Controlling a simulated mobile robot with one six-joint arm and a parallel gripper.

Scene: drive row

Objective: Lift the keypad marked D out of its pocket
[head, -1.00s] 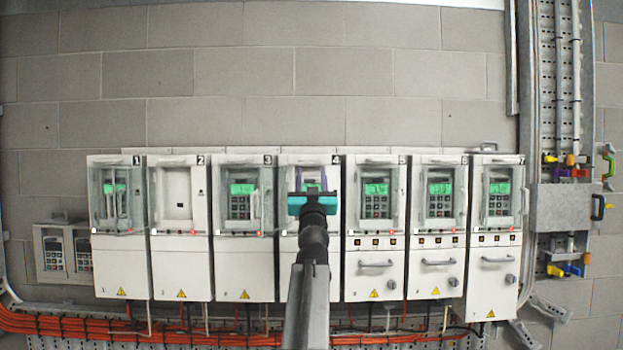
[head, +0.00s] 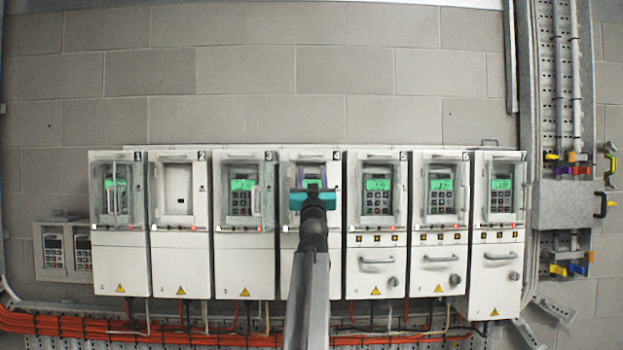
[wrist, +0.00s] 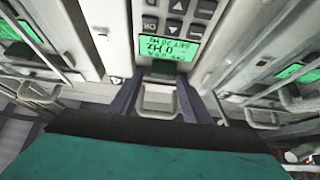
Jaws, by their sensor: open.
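The screen shows a Hz reading; I cannot read a letter D. In the head view its green screen (head: 313,183) shows just above my gripper, which hides its keys. My gripper (head: 313,190) has a teal body and dark purple fingers. In the wrist view the open fingers (wrist: 157,85) stand either side of the keypad's screen end. A pale grey handle (wrist: 158,104) lies between them in the picture. I cannot tell whether the fingers touch the keypad.
Drive 2 (head: 181,250) has an empty pocket. Clear doors with handles cover neighbouring drives 3 (head: 245,260) and 5 (head: 377,270), close on both sides. A holder with two keypads (head: 66,250) is on the wall at far left. Orange cables (head: 60,325) run below.

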